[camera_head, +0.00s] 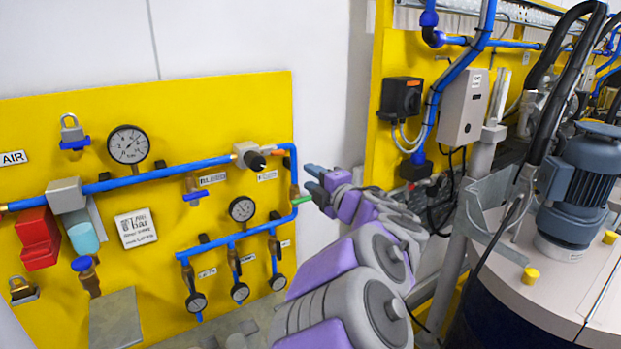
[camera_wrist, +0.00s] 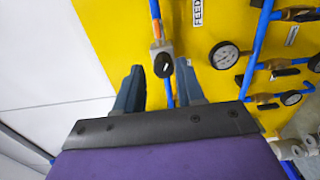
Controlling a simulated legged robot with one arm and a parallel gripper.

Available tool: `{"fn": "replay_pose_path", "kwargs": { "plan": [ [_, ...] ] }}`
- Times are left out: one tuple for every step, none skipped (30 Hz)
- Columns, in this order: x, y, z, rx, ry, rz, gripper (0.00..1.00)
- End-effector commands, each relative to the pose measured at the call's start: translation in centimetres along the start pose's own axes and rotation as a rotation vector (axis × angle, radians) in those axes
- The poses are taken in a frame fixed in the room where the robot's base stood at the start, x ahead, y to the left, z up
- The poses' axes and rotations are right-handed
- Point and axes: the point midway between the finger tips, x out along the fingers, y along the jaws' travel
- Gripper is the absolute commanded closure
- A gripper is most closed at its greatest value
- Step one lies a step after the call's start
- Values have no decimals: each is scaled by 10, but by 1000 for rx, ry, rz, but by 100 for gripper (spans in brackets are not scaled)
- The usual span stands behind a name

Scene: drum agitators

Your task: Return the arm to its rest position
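My arm, purple and grey, reaches forward from the bottom of the head view toward the right edge of the yellow panel. My gripper (camera_head: 310,180) is beside the blue pipe at that edge. In the wrist view my gripper (camera_wrist: 162,82) is open, its two blue-grey fingers spread with nothing held. A valve with a black knob (camera_wrist: 163,66) appears between the fingertips there, beyond them. In the head view the black-knobbed valve (camera_head: 254,160) is left of my gripper, with a visible gap between them.
The yellow panel (camera_head: 80,115) carries blue pipes, gauges (camera_head: 128,144), small valves and a red block (camera_head: 38,238). To the right stand a second yellow panel with a grey box (camera_head: 465,107) and a drum with a motor (camera_head: 580,190). Bare white wall (camera_head: 325,110) lies between the panels.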

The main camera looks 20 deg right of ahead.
Motion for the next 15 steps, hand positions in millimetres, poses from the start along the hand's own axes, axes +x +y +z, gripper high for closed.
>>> {"fn": "replay_pose_path", "kwargs": {
  "plan": [
    [0,0,0,0,0,0,62],
    [0,0,0,0,0,0,62],
    [0,0,0,0,0,0,62],
    [0,0,0,0,0,0,62],
    [0,0,0,1,-3,0,62],
    [-1,1,2,4,-11,2,62],
    [-2,2,4,9,-23,3,62],
    [-3,3,7,16,-42,4,62],
    [-7,6,13,30,-75,8,62],
    [-10,8,18,43,-105,11,62],
    [-14,9,25,61,-145,12,62],
    [-22,12,35,93,-203,18,62],
    [-28,12,44,121,-254,20,62],
    [-36,12,52,151,-304,21,62],
    [-48,10,64,200,-376,21,62]
  ]
}}
